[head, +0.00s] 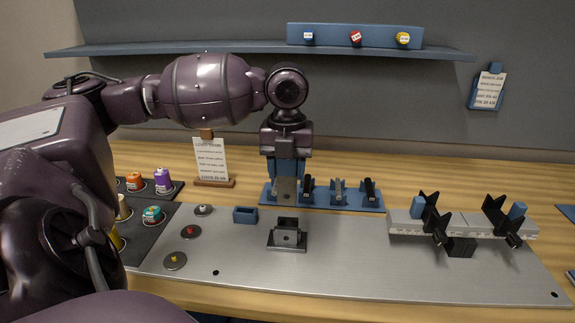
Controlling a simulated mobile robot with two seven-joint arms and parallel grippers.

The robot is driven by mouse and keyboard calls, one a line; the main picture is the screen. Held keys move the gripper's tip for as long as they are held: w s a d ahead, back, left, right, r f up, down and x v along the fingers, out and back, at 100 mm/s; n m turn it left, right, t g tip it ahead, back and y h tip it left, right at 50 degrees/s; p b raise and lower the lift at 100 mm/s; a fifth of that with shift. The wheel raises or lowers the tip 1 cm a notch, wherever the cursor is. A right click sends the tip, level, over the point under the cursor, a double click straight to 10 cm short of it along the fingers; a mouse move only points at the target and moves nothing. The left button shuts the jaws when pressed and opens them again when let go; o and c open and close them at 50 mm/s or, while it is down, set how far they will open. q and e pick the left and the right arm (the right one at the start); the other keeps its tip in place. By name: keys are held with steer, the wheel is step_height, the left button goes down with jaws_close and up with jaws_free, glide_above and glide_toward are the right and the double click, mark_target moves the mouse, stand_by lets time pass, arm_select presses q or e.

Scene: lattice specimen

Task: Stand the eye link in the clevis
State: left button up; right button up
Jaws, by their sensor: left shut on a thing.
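My left gripper (287,178) hangs fingers-down over the left end of a blue rack (378,206). It is shut on a grey plate-like piece, which looks like the eye link (287,190). The fingers hide its upper part, and I cannot tell whether it still touches the rack. The clevis (288,236) is a small grey block with a dark top opening on a base. It stands on the metal plate, nearer to me than the gripper, and looks empty. My right gripper is not in view.
Several dark and grey pieces (338,190) stand in the rack right of the gripper. A small blue box (245,214) sits left of the clevis. Black clamps on a grey bar (465,222) stand at the right. The metal plate (350,270) is clear in front. A card stand (212,163) is behind left.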

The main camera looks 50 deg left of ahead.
mark_target(287, 186)
arm_select(q)
steer(key=shift+f+b, duration=1.3)
steer(key=shift+f, duration=1.15)
steer(key=o, duration=0.5)
steer(key=shift+c, duration=1.4)
steer(key=shift+p, duration=0.3)
